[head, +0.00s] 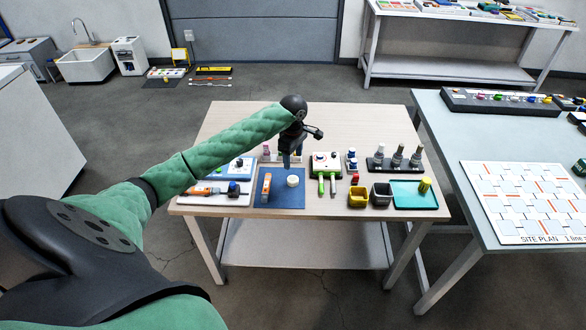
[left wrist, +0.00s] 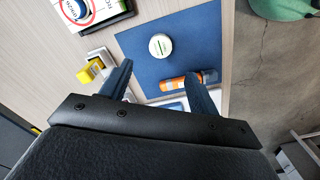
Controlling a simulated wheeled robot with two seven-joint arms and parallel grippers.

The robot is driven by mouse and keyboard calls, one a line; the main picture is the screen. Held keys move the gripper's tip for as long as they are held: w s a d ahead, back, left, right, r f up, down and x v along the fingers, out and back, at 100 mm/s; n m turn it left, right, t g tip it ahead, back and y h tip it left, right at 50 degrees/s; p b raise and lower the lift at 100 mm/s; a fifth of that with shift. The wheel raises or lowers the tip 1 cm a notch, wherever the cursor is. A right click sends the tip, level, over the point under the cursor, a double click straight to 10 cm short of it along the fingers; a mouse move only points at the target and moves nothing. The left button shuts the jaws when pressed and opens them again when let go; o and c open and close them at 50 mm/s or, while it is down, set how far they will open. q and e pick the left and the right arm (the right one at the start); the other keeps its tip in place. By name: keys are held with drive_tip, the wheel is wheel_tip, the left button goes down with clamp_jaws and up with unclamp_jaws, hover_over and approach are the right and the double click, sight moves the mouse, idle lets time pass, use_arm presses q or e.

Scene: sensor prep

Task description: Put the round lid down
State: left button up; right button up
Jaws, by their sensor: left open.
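A small white round piece (head: 292,181), which looks like the round lid, rests on the blue mat (head: 290,202) near the table's front edge. In the left wrist view it is a white disc (left wrist: 160,46) with a green mark, lying on the blue mat (left wrist: 205,40). My left gripper (head: 287,163) is above the back of the mat, pointing down. My right gripper is in neither view.
An orange tube (head: 266,187) lies on the mat left of the white piece. A white tray (head: 218,196) stands to the left. A device with green-handled tools (head: 321,185), yellow and black bins (head: 358,197) and a teal tray (head: 408,199) stand to the right.

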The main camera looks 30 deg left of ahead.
use_arm(q)
drive_tip(key=shift+r, duration=0.95)
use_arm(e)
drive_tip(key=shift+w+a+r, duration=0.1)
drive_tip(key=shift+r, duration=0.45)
